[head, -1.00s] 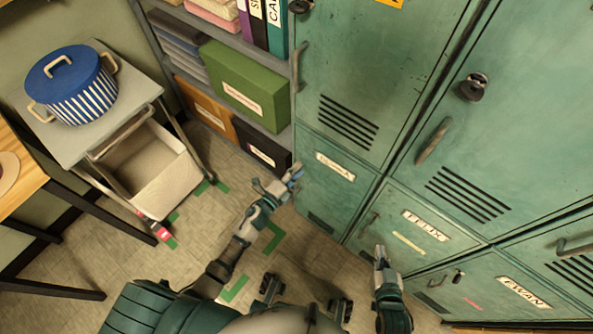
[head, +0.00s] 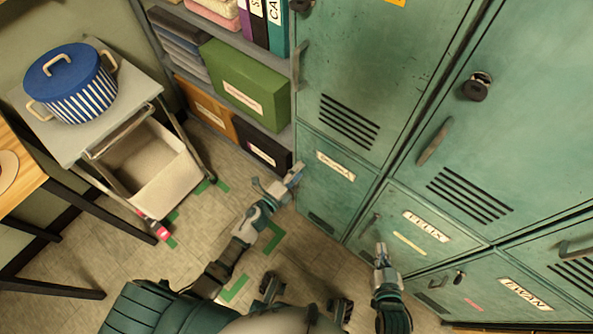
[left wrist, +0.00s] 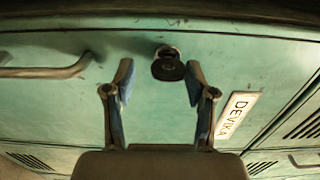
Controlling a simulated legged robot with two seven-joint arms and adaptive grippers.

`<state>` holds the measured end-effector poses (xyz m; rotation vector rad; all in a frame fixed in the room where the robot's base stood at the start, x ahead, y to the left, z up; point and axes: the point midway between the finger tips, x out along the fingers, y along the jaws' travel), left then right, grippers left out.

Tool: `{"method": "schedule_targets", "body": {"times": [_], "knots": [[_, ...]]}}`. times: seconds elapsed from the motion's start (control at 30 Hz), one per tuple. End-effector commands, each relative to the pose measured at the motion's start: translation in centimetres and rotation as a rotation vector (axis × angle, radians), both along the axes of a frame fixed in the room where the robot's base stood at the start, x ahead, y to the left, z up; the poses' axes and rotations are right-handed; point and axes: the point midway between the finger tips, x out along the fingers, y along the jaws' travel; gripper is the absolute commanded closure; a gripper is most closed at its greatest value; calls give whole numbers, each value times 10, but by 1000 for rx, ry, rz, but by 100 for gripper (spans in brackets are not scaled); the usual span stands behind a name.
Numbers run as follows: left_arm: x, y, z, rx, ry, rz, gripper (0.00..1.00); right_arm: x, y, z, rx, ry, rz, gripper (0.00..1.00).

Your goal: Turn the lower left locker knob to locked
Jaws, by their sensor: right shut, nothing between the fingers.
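The lower left locker (head: 335,190) is a green door with a name label, which reads DEVIKA in the left wrist view. Its dark knob (left wrist: 168,66) sits on a round metal plate near the door's upper edge in that view. Whether it stands at locked cannot be told. My left gripper (head: 294,175) is at this locker's left edge and hides the knob in the head view. In the left wrist view, the left gripper (left wrist: 160,68) is open, with the knob ahead between its fingertips, not gripped. My right gripper (head: 381,248) is shut and empty, in front of the FELIX locker.
A bar handle (left wrist: 48,70) lies left of the knob. Shelves with a green box (head: 243,85) stand left of the lockers. A cart (head: 85,135) bears a blue striped pot (head: 72,85). Other locker doors with handles and knobs stand to the right. Floor between is mostly clear.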

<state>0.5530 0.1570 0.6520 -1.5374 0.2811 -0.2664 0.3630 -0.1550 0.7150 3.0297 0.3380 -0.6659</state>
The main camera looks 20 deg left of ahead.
Motion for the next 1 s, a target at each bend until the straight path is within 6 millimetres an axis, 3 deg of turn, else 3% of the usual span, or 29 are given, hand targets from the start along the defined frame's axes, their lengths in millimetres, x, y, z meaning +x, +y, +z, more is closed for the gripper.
{"method": "schedule_targets", "body": {"times": [0.37, 0.8, 1.0], "knots": [[-5, 3, 4, -2, -7, 1, 41, -1, 0, 1, -1, 2, 1, 100], [-89, 33, 2, -2, -2, 1, 41, -1, 0, 1, -1, 1, 0, 100], [-108, 40, 2, -3, -3, 1, 41, -1, 0, 1, 0, 1, 0, 100]]}}
